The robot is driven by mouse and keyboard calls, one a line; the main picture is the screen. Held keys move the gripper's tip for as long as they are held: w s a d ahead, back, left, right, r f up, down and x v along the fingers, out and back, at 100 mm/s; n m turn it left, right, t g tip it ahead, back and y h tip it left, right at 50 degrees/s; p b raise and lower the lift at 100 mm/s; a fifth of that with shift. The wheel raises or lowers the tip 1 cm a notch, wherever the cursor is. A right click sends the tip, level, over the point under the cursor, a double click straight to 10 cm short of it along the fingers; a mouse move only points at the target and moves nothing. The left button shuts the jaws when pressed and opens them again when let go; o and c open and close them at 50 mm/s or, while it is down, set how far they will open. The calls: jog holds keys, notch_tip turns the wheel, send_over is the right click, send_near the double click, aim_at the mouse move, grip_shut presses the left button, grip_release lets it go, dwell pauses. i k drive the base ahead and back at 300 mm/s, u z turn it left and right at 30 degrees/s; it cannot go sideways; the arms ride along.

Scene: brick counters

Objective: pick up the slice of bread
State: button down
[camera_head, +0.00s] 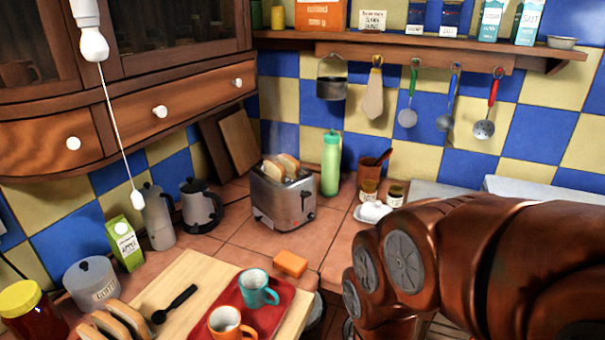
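Slices of bread (287,165) stick up out of the slots of a steel toaster (284,200) on the tiled counter, left of the picture's middle. More bread slices (122,322) stand side by side at the bottom left, beside the wooden board, partly cut off by the picture's edge. My copper-coloured arm fills the lower right, well to the right of the toaster. No gripper fingers show, so I cannot see whether it is open or holds anything.
A red tray (277,324) with a teal mug (258,288) and an orange mug (226,325) lies on the wooden board (173,284). An orange sponge (290,263) lies in front of the toaster. A green bottle (331,163) stands right of it. Utensils hang above.

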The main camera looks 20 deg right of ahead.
aim_at(279, 172)
jog(key=u, duration=2.6)
jog(key=k, duration=0.95)
jog(key=z, duration=1.1)
jog(key=i, duration=1)
